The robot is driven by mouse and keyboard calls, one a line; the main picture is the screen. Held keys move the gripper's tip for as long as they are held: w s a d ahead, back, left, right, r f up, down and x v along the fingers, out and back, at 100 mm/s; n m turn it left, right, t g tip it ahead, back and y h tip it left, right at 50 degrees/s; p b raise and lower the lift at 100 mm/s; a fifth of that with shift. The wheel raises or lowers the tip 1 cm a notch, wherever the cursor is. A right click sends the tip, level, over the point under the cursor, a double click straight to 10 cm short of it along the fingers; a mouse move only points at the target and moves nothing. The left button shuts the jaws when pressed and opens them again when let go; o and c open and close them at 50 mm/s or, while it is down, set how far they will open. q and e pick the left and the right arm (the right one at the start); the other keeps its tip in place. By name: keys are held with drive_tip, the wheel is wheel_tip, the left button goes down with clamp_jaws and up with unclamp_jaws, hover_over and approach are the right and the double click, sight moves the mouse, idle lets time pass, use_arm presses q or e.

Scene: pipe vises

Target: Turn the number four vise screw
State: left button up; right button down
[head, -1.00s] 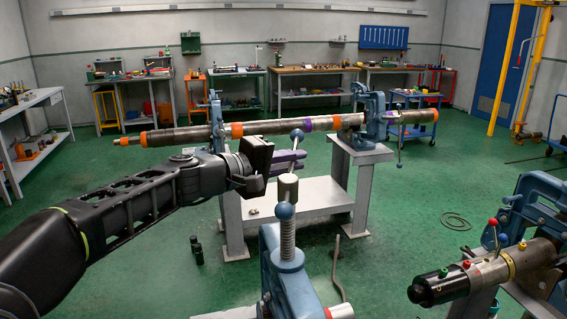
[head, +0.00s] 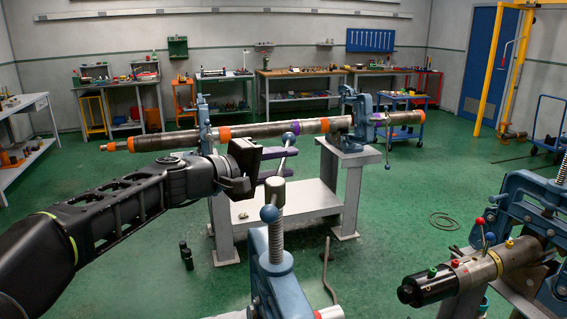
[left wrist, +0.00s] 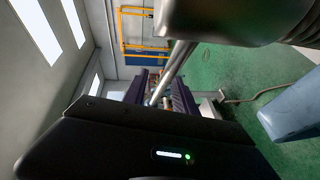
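A blue vise (head: 268,262) stands in the near foreground with an upright threaded screw (head: 275,232) under a round metal head (head: 275,192). Its slanted bar handle (head: 269,213) has a blue-grey ball at each end. My left gripper (head: 284,164) reaches in from the left at the bar's upper part, with its two purple fingers apart. In the left wrist view the silver bar (left wrist: 174,72) runs down toward the gap between the purple fingers (left wrist: 157,95); contact cannot be told. I see no number on this vise. My right gripper is not in view.
A long pipe (head: 262,130) with orange bands lies across vises on a grey stand (head: 345,190) behind. Another blue vise (head: 525,205) holds a black-ended pipe (head: 440,285) at the right. A black bottle (head: 186,256) and a bent rod (head: 327,275) are near the floor. Green floor is open around.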

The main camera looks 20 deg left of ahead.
use_arm(q)
drive_tip(key=b+v, duration=0.2)
drive_tip(key=v, duration=0.5)
drive_tip(key=shift+s+a, duration=0.2)
drive_tip(key=shift+s, duration=0.15)
drive_tip(key=shift+r, duration=0.15)
